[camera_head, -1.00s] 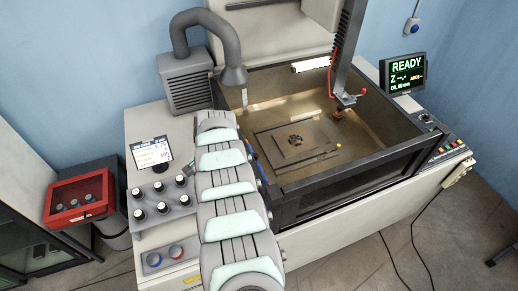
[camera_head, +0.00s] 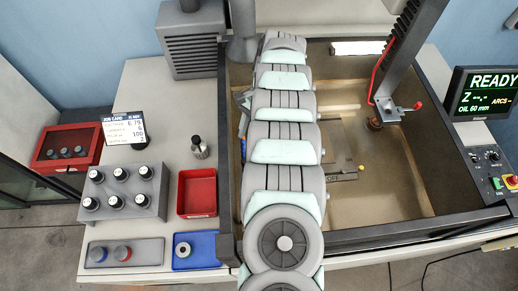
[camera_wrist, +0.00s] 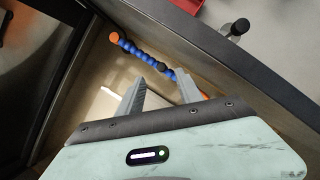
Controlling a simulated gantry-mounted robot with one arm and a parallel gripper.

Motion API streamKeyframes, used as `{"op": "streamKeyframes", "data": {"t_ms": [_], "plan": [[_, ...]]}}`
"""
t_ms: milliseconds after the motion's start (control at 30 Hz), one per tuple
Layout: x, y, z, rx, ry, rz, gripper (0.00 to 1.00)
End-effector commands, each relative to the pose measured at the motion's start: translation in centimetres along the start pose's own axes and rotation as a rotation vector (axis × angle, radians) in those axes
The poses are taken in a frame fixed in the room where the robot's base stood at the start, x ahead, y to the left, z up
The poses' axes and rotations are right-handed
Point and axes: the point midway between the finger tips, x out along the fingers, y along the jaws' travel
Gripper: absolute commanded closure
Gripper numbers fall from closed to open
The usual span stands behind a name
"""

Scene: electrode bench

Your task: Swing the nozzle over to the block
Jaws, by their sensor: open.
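The nozzle is a blue segmented hose (camera_wrist: 129,46) with an orange tip (camera_wrist: 113,37); in the wrist view it runs along the tank's inner wall. My gripper (camera_wrist: 162,77) is open, its two fingers pointing at the lower part of the hose, which shows between and beyond the fingertips. I cannot tell whether they touch it. A bit of the hose (camera_head: 243,101) seems to show left of the arm. The block is hidden behind my arm; only the right part of the plate (camera_head: 342,150) shows.
The dark tank rim (camera_head: 395,235) runs round the work area. A vertical column with an electrode holder (camera_head: 388,108) hangs at the tank's right. A red tray (camera_head: 197,193), a blue tray (camera_head: 195,250) and a rack of holders (camera_head: 122,190) stand left of the tank.

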Motion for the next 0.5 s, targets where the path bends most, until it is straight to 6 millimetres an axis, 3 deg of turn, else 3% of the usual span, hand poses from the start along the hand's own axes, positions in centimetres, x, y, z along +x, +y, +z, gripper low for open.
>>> {"op": "streamKeyframes", "data": {"t_ms": [33, 333, 500], "plan": [[1.0, 0.0, -0.5, 0.0, 0.001, 0.0, 0.57], [2.6, 0.0, -0.8, 0.0, -0.001, 0.001, 0.57], [5.0, -0.1, -1.4, -0.002, 0.001, 0.001, 0.57]]}}
